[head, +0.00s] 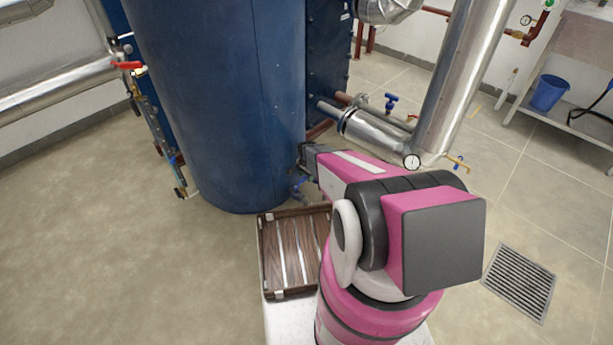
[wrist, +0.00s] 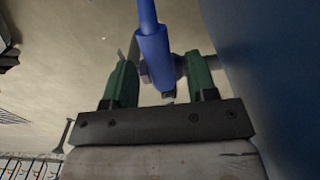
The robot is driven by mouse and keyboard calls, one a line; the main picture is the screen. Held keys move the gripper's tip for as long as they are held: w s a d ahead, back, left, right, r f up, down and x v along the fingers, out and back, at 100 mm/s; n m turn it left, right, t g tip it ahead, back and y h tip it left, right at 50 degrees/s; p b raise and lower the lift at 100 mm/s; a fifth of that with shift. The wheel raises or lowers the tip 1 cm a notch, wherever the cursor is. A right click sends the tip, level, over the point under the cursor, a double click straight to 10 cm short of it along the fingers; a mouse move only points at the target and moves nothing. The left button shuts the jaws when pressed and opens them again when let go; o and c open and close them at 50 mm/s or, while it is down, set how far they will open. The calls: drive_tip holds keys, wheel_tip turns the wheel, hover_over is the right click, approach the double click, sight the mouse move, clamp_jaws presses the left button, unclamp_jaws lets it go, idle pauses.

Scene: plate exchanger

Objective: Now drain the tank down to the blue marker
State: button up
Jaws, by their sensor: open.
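The large blue tank (head: 225,100) stands at the centre left of the head view. Its wall also shows at the right of the wrist view (wrist: 270,70). A blue valve handle (wrist: 154,50) lies between the two green fingers of my gripper (wrist: 163,76), with gaps showing at both sides. My gripper is open. In the head view a small blue valve part (head: 299,187) shows low by the tank, partly hidden by my arm. A narrow vertical gauge pipe (head: 160,130) runs along the tank's left side. I cannot make out the blue marker or the liquid level.
A red-handled valve (head: 128,65) sits at the upper left of the tank. Silver pipes with a blue valve (head: 391,101) and a round gauge (head: 412,161) stand to the right. A floor drain (head: 519,283) lies at the lower right. The floor at left is clear.

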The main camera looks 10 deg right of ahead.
drive_tip(key=shift+c, duration=0.3)
clamp_jaws()
drive_tip(key=shift+s+d+m, duration=0.35)
drive_tip(key=shift+s+m, duration=0.4)
drive_tip(key=shift+m, duration=0.4)
drive_tip(key=shift+s+d+m, duration=0.3)
drive_tip(key=shift+s+m, duration=0.4)
drive_tip(key=shift+m, duration=0.45)
drive_tip(key=shift+o, duration=0.3)
unclamp_jaws()
drive_tip(key=shift+r, duration=0.1)
wheel_tip(320, 180, up, 11)
